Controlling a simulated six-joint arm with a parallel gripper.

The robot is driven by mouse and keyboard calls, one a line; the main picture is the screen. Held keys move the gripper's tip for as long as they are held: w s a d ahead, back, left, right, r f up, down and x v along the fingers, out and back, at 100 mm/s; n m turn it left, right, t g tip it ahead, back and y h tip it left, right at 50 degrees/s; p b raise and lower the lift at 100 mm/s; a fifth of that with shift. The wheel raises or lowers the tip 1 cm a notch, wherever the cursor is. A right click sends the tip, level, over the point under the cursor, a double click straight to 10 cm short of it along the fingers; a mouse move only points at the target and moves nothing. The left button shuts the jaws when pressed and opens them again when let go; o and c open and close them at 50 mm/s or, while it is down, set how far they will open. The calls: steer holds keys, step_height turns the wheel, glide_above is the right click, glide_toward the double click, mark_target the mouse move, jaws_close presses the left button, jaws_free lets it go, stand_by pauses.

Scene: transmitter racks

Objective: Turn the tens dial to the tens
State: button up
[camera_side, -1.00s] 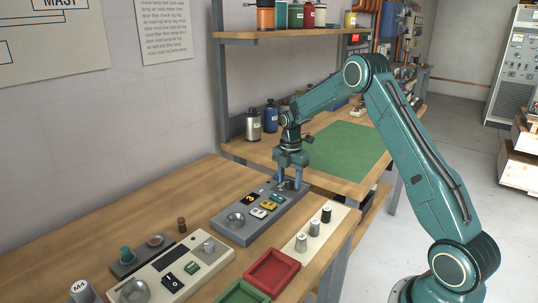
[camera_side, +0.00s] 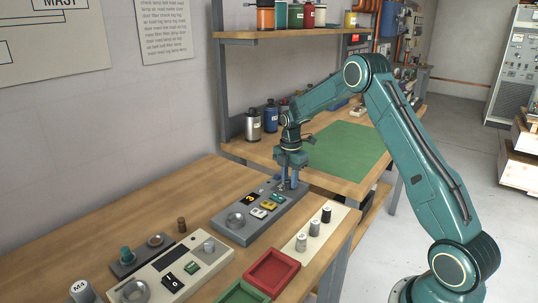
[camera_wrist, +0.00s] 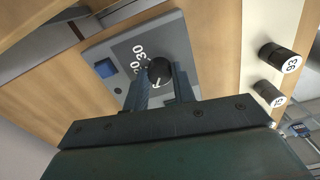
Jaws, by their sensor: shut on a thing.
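A grey panel (camera_side: 240,238) lies on the wooden bench. It has a round dish, a dark window (camera_side: 250,198) showing a yellow 3, and yellow, white and green keys (camera_side: 263,208). The tens dial (camera_wrist: 159,70) is a dark round knob with a white mark on the panel, with printed numbers 30 and 20 beside it. My gripper (camera_wrist: 164,85) points down over the panel's far end, its two fingers shut on either side of the dial. In the side view my gripper (camera_side: 288,184) hides the dial. The mark's exact heading is hard to read.
A pale strip (camera_side: 290,258) with several capped knobs stands right of the panel. A cream panel (camera_side: 150,272), a red tray (camera_side: 271,271) and a green tray (camera_side: 240,292) lie nearer. A blue button (camera_wrist: 105,68) sits near the dial.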

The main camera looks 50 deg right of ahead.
steer(key=m, duration=0.6)
steer(key=shift+m, duration=0.4)
steer(key=m, duration=0.3)
steer(key=shift+m, duration=0.3)
steer(key=m, duration=0.3)
steer(key=shift+m, duration=0.3)
steer(key=m, duration=0.4)
steer(key=shift+m, duration=0.3)
steer(key=shift+r+m, duration=0.1)
steer(key=shift+m, duration=1.8)
steer(key=o, duration=1)
